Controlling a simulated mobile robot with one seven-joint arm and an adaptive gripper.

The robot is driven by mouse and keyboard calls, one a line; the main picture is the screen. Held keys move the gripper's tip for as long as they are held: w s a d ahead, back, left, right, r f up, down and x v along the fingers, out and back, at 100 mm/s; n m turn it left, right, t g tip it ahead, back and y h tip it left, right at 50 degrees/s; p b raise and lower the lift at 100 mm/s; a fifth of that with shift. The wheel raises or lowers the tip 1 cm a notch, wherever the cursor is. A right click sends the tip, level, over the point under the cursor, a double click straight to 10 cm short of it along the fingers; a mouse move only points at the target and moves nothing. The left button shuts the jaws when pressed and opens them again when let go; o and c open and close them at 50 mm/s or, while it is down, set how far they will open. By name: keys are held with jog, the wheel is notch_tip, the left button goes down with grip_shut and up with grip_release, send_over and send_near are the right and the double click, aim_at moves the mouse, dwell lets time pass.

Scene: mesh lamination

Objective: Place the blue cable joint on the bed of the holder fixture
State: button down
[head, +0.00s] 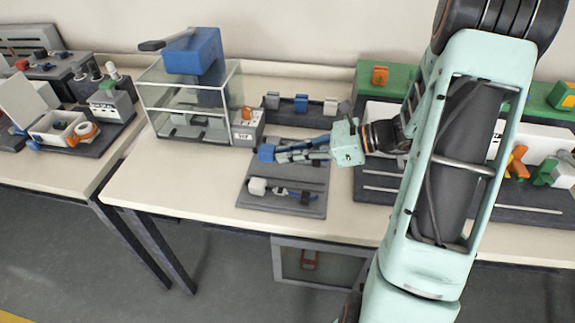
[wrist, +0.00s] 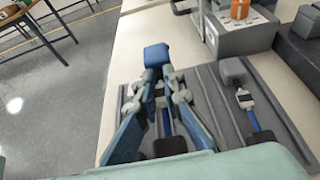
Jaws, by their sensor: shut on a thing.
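The blue cable joint shows as a blue block (head: 267,153) in the head view, at the left tip of my gripper (head: 285,153). The wrist view shows the blue block (wrist: 157,55) just beyond the closed fingertips (wrist: 165,80). My gripper is shut on this joint, over the grey tray (head: 284,205); the fingers hide part of it, and its height above the tray is unclear. A low dark fixture (head: 299,115) with a blue block between two grey ones stands behind the tray; it looks like the holder fixture, but its bed is hard to make out.
A second joint with a pale block (head: 257,187) and blue cable lies on the tray's front part. A small box with an orange button (head: 247,114) and a glass-sided case (head: 187,103) stand to the left. The table's front left is clear.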

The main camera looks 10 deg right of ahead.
aim_at(287, 171)
jog(key=w+f, duration=0.3)
jog(key=shift+d+f, duration=0.2)
jog(key=shift+f, duration=0.05)
jog(key=shift+f+b, duration=0.45)
jog(key=shift+f, duration=1.1)
jog(key=shift+f, duration=0.2)
jog(key=c, duration=2.3)
grip_release()
jog(key=shift+c, duration=0.2)
jog(key=shift+r, duration=0.15)
